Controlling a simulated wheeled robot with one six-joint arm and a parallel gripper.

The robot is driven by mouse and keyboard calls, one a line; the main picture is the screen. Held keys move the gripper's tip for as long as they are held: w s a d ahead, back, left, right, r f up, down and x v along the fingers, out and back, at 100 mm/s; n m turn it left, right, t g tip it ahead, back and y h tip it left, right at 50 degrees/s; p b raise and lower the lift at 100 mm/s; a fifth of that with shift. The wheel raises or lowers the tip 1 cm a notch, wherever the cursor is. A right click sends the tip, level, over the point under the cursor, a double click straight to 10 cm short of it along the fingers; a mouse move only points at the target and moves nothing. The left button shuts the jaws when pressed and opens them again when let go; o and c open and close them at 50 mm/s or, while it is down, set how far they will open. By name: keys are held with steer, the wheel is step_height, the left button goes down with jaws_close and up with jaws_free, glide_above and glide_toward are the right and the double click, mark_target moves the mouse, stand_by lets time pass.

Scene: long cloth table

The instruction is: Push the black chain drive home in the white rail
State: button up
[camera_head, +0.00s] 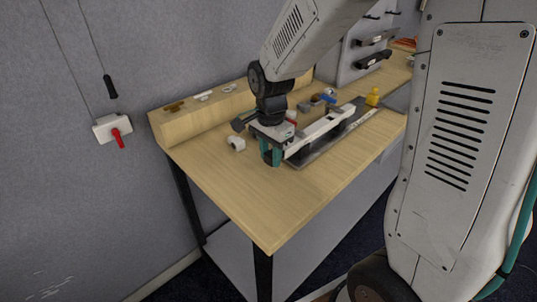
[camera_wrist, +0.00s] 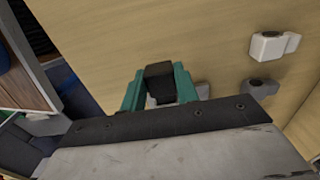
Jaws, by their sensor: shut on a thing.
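The white rail (camera_head: 322,127) lies lengthwise along the table, with dark parts along its side. My gripper (camera_head: 271,154) is down at the rail's near left end. In the wrist view its green fingers (camera_wrist: 160,92) are closed on both sides of a black block (camera_wrist: 159,77), which I take to be the black chain drive. My gripper hides most of that piece in the head view. I cannot tell how far the piece sits in the rail.
A dark flat plate (camera_head: 308,157) lies beside the rail. A small white-grey fitting (camera_head: 236,143) stands left of my gripper. Behind the rail are small blue parts (camera_head: 328,97), and a yellow piece (camera_head: 373,97) stands at the far end. The table's front left (camera_head: 250,205) is clear.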

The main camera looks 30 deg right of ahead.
steer(key=shift+w+d, duration=0.2)
steer(key=shift+d, duration=0.4)
steer(key=o, duration=1.1)
steer(key=shift+c, duration=0.2)
step_height(320, 180, up, 8)
steer(key=shift+f, duration=0.1)
